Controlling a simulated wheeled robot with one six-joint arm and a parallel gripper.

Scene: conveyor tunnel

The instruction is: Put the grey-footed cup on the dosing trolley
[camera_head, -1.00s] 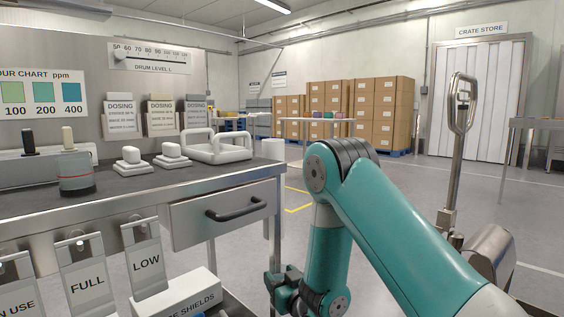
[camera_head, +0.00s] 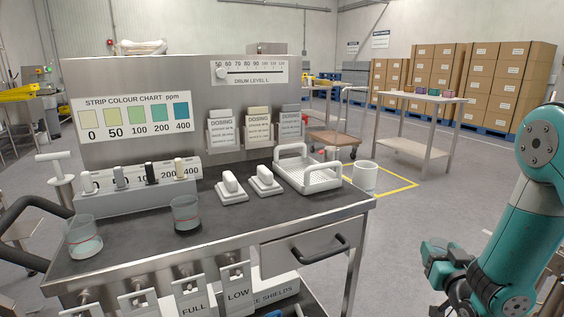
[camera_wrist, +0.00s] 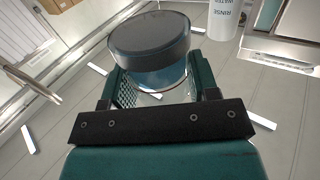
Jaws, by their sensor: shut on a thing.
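In the wrist view my gripper (camera_wrist: 156,82) is shut on a clear cup with bluish contents and a dark grey foot, the grey-footed cup (camera_wrist: 150,34). The foot faces the camera side of the picture. In the head view my gripper (camera_head: 446,268) hangs low at the right, over the floor and apart from the trolley; I cannot make out the cup there. The dosing trolley (camera_head: 130,258) stands at the left and middle, with a dark top. Two other clear cups stand on it, one at the front left (camera_head: 84,240) and one near the middle (camera_head: 186,215).
Bare top shows at the front middle. A white drum (camera_head: 365,177) stands behind the right end. A side table (camera_head: 415,97) is further back.

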